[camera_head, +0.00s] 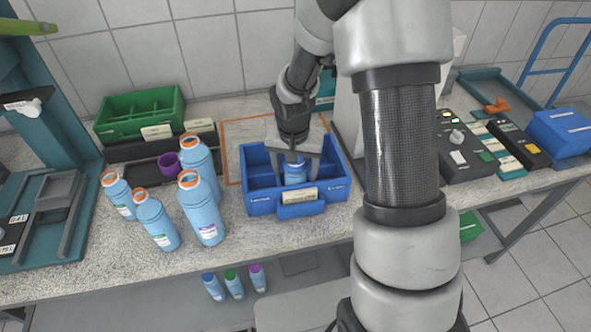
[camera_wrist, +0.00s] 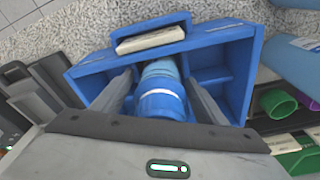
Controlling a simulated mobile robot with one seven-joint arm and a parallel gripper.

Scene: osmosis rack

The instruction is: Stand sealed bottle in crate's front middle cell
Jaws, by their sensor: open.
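A light-blue bottle with a darker blue cap (camera_wrist: 162,100) stands in the blue crate (camera_wrist: 235,58), in the middle cell of the side bearing the white label. It looks upright, and the crate walls hide its base. In the head view the bottle (camera_head: 294,172) shows just below my gripper, inside the crate (camera_head: 262,204). My gripper (camera_head: 293,156) points down over the crate. In the wrist view its two fingers (camera_wrist: 162,96) are spread on either side of the bottle's cap, with a visible gap at least on the right.
Several blue bottles with orange tops (camera_head: 203,210) stand left of the crate. A purple cup (camera_head: 168,163) and a green crate (camera_head: 140,112) are behind them. A grey device with buttons (camera_head: 462,148) is at the right. Small bottles (camera_head: 234,285) stand on the lower shelf.

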